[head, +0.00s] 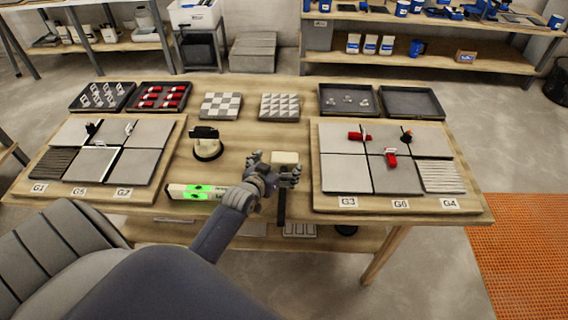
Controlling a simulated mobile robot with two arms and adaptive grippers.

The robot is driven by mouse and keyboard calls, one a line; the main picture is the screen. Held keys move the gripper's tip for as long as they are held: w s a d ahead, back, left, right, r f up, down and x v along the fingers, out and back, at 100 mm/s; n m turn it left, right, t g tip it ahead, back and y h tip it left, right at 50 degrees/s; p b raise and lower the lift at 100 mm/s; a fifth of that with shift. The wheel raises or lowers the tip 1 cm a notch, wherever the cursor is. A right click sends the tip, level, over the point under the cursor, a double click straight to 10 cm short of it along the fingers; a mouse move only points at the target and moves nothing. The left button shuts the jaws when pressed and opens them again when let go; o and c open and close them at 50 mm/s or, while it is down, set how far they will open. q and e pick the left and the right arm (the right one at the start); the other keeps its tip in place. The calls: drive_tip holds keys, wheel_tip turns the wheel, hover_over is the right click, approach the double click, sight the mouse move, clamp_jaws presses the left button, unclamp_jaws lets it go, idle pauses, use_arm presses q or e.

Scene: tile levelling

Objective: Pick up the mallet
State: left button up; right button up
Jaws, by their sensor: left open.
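The mallet lies on the wooden table (228,140) near its front middle, with a pale block head (284,158) and a dark handle (281,208) pointing towards the front edge. My left gripper (275,170) is open at the mallet, over the part where the handle meets the head. Its fingers hide that part of the handle. I cannot tell whether they touch it. My right gripper is not in view.
A level with green vials (196,192) lies left of my gripper, and a black-topped suction cup (207,145) stands behind it. Tile boards flank the mallet, left (158,165) and right (316,160). Trays (412,103) and patterned tiles (221,106) line the back.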

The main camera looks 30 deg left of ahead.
sight(281, 161)
use_arm(q)
drive_tip(key=x, duration=0.3)
drive_tip(key=shift+w+r, duration=0.1)
drive_tip(key=shift+w, duration=0.35)
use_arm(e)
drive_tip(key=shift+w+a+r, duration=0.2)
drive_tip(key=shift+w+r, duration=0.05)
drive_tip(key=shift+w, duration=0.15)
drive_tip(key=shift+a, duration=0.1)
